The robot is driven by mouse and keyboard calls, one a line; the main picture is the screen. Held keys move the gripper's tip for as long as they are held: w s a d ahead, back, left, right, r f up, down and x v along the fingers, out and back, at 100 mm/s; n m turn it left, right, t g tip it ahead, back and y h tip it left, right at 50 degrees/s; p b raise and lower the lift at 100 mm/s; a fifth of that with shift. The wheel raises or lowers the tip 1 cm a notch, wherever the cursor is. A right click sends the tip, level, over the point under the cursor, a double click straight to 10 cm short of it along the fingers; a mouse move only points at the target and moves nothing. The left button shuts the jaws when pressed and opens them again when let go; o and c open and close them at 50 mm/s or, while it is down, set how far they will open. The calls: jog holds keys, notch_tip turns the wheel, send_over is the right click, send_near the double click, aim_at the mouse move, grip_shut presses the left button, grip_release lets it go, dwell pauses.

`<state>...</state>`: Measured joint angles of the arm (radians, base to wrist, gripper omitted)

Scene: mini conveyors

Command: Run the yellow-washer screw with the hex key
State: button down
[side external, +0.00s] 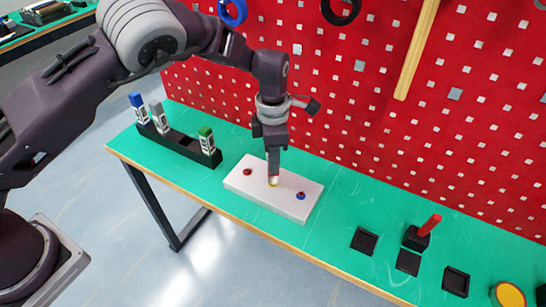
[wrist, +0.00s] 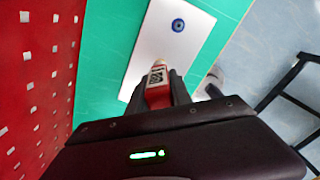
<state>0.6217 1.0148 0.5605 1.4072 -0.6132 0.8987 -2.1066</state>
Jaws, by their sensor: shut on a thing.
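My gripper (side external: 273,165) is shut on a tool with a red body and a pale label (wrist: 158,92), held upright over the white block (side external: 240,186). In the side view the tool's lower end meets the block's middle, at the yellow-washer screw (side external: 272,185), of which only a bit of yellow shows. Whether the tip is seated in the screw I cannot tell. The red-washer screw (side external: 247,172) is to the left and the blue-washer screw (side external: 300,195) to the right. In the wrist view the blue-washer screw (wrist: 178,25) lies beyond the tool.
A black rack (side external: 176,141) at left holds blue-, grey- and green-topped tools, with a gap before the green one. Black square trays (side external: 364,241), a red-handled item (side external: 429,226) and a yellow disc (side external: 510,295) are at right. A red pegboard (side external: 330,90) stands behind.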

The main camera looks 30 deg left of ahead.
jog(key=n, duration=0.4)
jog(key=shift+f, duration=0.6)
dwell(0.8)
jog(key=m, duration=0.3)
jog(key=shift+m, duration=0.4)
jog(key=m, duration=1.2)
jog(key=shift+m, duration=0.4)
jog(key=m, duration=0.6)
